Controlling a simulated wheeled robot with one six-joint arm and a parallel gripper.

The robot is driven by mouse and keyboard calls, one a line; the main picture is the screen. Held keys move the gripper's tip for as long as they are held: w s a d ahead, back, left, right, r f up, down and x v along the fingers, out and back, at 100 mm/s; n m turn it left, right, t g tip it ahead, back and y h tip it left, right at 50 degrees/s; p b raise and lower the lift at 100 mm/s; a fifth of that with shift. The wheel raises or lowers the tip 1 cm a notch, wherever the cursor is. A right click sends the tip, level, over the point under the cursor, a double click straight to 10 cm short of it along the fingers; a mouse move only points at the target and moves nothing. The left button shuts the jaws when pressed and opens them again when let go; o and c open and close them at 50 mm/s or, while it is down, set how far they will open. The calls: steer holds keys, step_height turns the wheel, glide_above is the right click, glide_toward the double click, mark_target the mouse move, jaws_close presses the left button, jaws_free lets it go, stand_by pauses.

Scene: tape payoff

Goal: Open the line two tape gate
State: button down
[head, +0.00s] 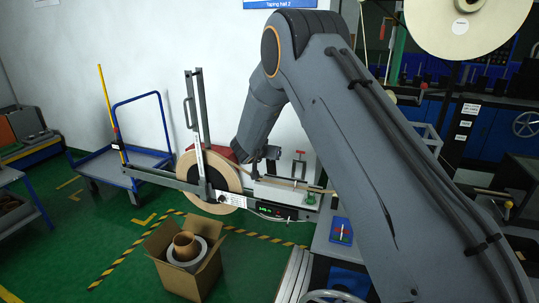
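A tape payoff stand holds a tan tape roll (225,178) left of centre in the head view. A grey metal frame (199,150) with an upright post and a handle stands in front of the roll. A long horizontal bar (160,178) runs past the roll to a small box with a green display (270,209). I cannot tell which part is the tape gate or whether it is open. My arm reaches over from the right and comes down behind the roll. My gripper (264,157) appears small and dark near the roll's upper right; its fingers are not clear.
An open cardboard box (187,262) with rolls in it stands on the floor in front. A blue trolley (95,160) stands at left, beside a yellow pole (107,100). Yellow-black floor tape (122,262) marks the area. A large pale reel (462,22) hangs at upper right.

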steer(key=shift+d+f, duration=0.1)
stand_by(0.3)
steer(key=c, duration=1.2)
jaws_free()
steer(key=shift+w, duration=0.15)
steer(key=shift+o, duration=0.2)
steer(key=shift+s+a+r, duration=0.25)
steer(key=shift+s, duration=0.1)
steer(key=b+v, duration=0.2)
steer(key=v, duration=0.5)
steer(key=shift+d, duration=0.1)
